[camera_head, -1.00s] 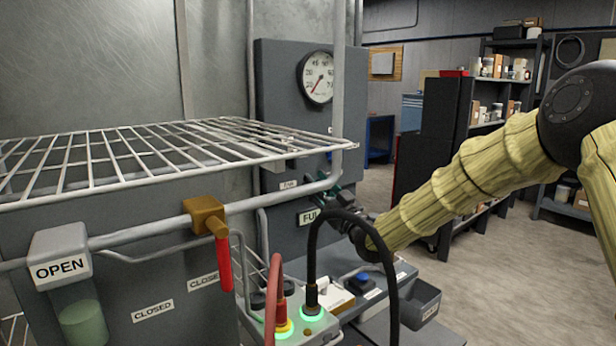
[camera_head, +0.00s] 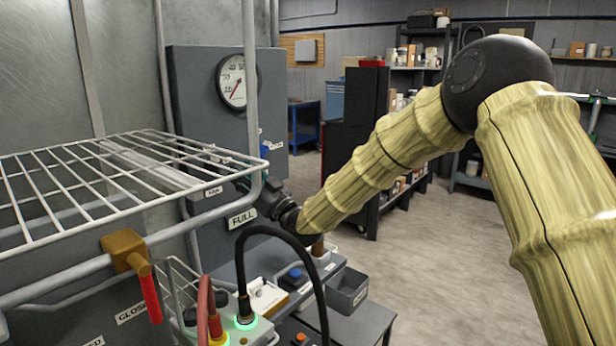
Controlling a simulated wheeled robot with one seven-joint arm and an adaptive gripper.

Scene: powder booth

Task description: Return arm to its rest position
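My arm reaches in from the right in a pale yellow ribbed sleeve and points left toward the grey gauge panel (camera_head: 205,85). My gripper (camera_head: 225,178) is at the arm's far end, in front of the panel and behind the wire rack (camera_head: 110,180). The rack's bars partly cover it, and its fingers are too small and dark to read as open or shut. I cannot tell if it touches the panel.
A valve with a red handle (camera_head: 150,297) hangs from the pipe below the rack. A black cable (camera_head: 318,270) loops up from a box with a lit green ring (camera_head: 246,322). A grey bin (camera_head: 347,290) stands beside it. Open floor (camera_head: 440,260) lies to the right.

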